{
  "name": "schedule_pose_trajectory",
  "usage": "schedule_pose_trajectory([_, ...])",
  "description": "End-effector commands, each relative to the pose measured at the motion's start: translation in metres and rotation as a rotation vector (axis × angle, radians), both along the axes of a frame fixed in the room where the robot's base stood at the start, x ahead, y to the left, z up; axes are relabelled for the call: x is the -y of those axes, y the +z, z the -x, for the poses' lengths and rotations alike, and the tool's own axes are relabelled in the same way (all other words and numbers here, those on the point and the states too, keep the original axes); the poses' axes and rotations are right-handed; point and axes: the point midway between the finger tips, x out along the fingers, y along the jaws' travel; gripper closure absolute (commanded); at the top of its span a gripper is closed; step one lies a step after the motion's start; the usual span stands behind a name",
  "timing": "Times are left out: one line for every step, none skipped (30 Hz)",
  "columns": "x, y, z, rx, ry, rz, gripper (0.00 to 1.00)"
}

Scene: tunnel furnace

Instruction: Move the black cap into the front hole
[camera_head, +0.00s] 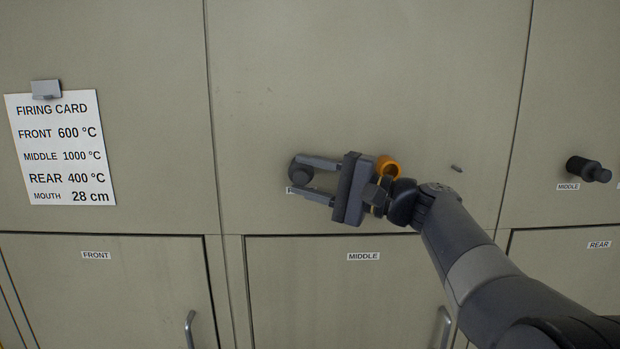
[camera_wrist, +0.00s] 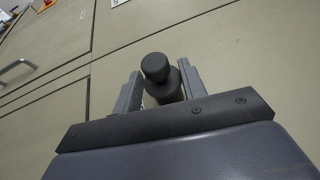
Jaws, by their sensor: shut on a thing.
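The black cap (camera_head: 298,173) is a dark round knob with a wider body, held between my gripper's fingers against the beige upper panel. In the wrist view the cap (camera_wrist: 156,68) shows its round head, with the wider part between the two grey fingers. My gripper (camera_head: 306,178) comes from the right, shut on the cap. The wrist view shows its fingers (camera_wrist: 158,86) on both sides of it. A small white label under the cap is mostly hidden by a finger. The front hole itself is not visible; I cannot tell how deep the cap sits.
Another black cap (camera_head: 588,169) sticks out at the right, above a MIDDLE label. An orange ring (camera_head: 388,166) shows beside my wrist. A firing card (camera_head: 61,148) hangs at left. Lower doors carry handles (camera_head: 190,328).

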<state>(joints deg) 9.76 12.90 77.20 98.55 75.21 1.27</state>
Motion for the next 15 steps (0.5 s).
schedule_pose_trajectory([-0.0001,0.0003,-0.0004,0.0,0.0,0.0,0.84])
schedule_pose_trajectory([-0.0001,0.0004,-0.0004,0.0,0.0,0.0,0.84])
schedule_pose_trajectory([-0.0001,0.0004,-0.0003,0.001,0.0,0.0,0.84])
schedule_pose_trajectory([-0.0002,0.0004,-0.0002,0.001,0.0,0.0,0.84])
schedule_pose_trajectory([-0.0002,0.0004,-0.0002,0.001,0.0,0.0,0.84])
schedule_pose_trajectory([-0.0001,0.0004,-0.0002,0.001,0.0,0.0,0.59])
schedule_pose_trajectory([-0.0001,0.0004,-0.0002,0.001,0.0,0.0,0.57])
schedule_pose_trajectory([-0.0001,0.0004,-0.0002,0.001,0.0,0.0,0.54])
schedule_pose_trajectory([-0.0001,0.0004,-0.0002,0.001,0.0,0.0,0.51])
schedule_pose_trajectory([-0.0001,0.0004,-0.0002,0.001,0.0,0.0,0.49])
schedule_pose_trajectory([-0.0001,0.0004,-0.0002,0.001,0.0,0.0,0.46])
schedule_pose_trajectory([-0.0001,0.0003,-0.0002,0.001,0.0,0.0,0.43])
schedule_pose_trajectory([-0.0001,0.0003,-0.0002,0.001,0.0,0.0,0.4])
schedule_pose_trajectory([-0.0001,0.0003,-0.0002,0.001,0.0,0.0,0.38])
schedule_pose_trajectory([-0.0001,0.0003,-0.0002,0.0,0.0,0.0,0.35])
